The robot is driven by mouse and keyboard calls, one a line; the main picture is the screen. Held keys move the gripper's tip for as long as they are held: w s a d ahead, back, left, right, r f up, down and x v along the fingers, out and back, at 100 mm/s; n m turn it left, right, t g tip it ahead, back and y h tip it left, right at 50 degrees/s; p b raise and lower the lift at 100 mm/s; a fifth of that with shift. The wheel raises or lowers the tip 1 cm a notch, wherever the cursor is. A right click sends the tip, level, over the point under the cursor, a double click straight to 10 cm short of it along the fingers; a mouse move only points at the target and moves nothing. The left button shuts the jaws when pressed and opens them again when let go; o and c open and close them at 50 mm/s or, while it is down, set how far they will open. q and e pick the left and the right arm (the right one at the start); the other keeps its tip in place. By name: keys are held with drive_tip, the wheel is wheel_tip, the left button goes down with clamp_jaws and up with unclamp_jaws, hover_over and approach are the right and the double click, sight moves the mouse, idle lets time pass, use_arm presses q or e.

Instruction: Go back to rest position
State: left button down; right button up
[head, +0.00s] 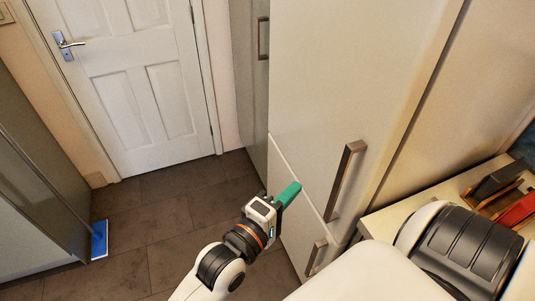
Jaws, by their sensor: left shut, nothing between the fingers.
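My left gripper (288,194), with teal fingers, is in front of the tall pale cabinet (350,70) in the head view. Its fingers are shut and empty, pointing up and right. It is left of the long metal handle (345,180) and apart from it. I cannot tell whether the fingertips touch the cabinet front. My right gripper is not in view; part of my own body shows at the lower right.
A white door (130,80) with a lever handle is at the back left, shut. A grey cabinet (40,170) stands at the left, with a blue item (99,240) by its base. A counter (430,190) with dark and red objects is at the right. The tiled floor (150,235) between is clear.

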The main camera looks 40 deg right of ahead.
use_arm(q)
drive_tip(key=s+a+b, duration=0.1)
drive_tip(key=s+a, duration=0.3)
drive_tip(key=a, duration=0.2)
drive_tip(key=w+a+f+t+y, duration=0.25)
drive_tip(key=w+f, duration=0.35)
drive_tip(key=f, duration=0.3)
drive_tip(key=w+a+f+t+y, duration=0.25)
drive_tip(key=w+f, duration=0.35)
drive_tip(key=f, duration=0.3)
drive_tip(key=a+f+g+y, duration=0.1)
drive_tip(key=a+f+y, duration=0.2)
drive_tip(key=a+f, duration=0.65)
drive_tip(key=a+f+y, duration=0.4)
drive_tip(key=a+f, duration=0.2)
drive_tip(key=f, duration=0.6)
drive_tip(key=s+a+f+m+g+y, duration=0.3)
drive_tip(key=s+a+f+y, duration=0.1)
drive_tip(key=s+a+f, duration=1.05)
drive_tip(key=s+a+f+m+g+y, duration=0.1)
drive_tip(key=s+a+f+g, duration=0.1)
drive_tip(key=s, duration=0.7)
drive_tip(key=s+a+f+m+g, duration=0.1)
drive_tip(key=s+a+f, duration=0.4)
drive_tip(key=s, duration=0.4)
drive_tip(key=shift+a+g+y, duration=0.4)
drive_tip(key=shift+a, duration=0.4)
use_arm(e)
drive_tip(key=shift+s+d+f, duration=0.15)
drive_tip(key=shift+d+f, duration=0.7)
